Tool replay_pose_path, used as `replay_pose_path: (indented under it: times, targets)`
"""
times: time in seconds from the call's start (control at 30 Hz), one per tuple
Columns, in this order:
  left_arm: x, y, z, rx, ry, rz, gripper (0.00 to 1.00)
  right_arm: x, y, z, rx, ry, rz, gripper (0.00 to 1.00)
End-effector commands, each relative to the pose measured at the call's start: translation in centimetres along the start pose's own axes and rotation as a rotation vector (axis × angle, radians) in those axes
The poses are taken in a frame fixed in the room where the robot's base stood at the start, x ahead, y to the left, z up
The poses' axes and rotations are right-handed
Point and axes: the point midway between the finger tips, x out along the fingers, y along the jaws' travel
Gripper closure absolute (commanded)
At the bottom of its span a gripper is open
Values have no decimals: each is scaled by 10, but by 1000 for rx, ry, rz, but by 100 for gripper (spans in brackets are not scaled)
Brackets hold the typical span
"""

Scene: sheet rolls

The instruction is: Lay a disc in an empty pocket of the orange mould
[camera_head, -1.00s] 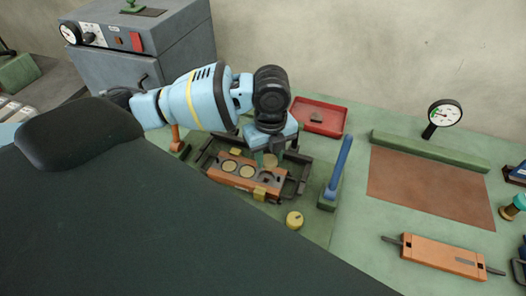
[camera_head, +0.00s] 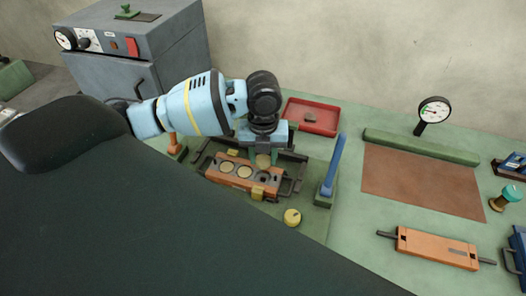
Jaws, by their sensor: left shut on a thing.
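The orange mould (camera_head: 213,173) lies in a dark frame on the bench, left of centre. Two pale yellow discs lie in its left pockets, a left one (camera_head: 227,167) and a right one (camera_head: 244,171). A dark, empty-looking pocket (camera_head: 265,178) shows to their right. My left gripper (camera_head: 263,150) points down over the mould's right part, shut on another pale disc (camera_head: 263,161). This disc is tilted toward the camera, close above the mould's back edge; the exact gap cannot be told. My right gripper is out of view.
A blue upright handle (camera_head: 333,165) stands right of the mould, and a yellow knob (camera_head: 292,217) in front. A red tray (camera_head: 311,117) lies behind. A brown mat (camera_head: 420,182) and another orange block (camera_head: 437,248) lie at right. A grey oven (camera_head: 130,60) stands back left.

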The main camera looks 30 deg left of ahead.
Motion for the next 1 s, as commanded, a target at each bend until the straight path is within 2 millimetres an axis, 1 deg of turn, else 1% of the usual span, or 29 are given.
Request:
replay_pose_path:
  times: [0.2,0.6,0.8,1.0]
  targets:
    - [16,0,-1,1,0,1,85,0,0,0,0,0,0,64]
    - [44,1,-1,0,1,2,85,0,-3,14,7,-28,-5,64]
    - [55,0,-1,0,3,2,85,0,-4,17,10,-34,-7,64]
    - [59,0,-1,0,2,1,85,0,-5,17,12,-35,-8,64]
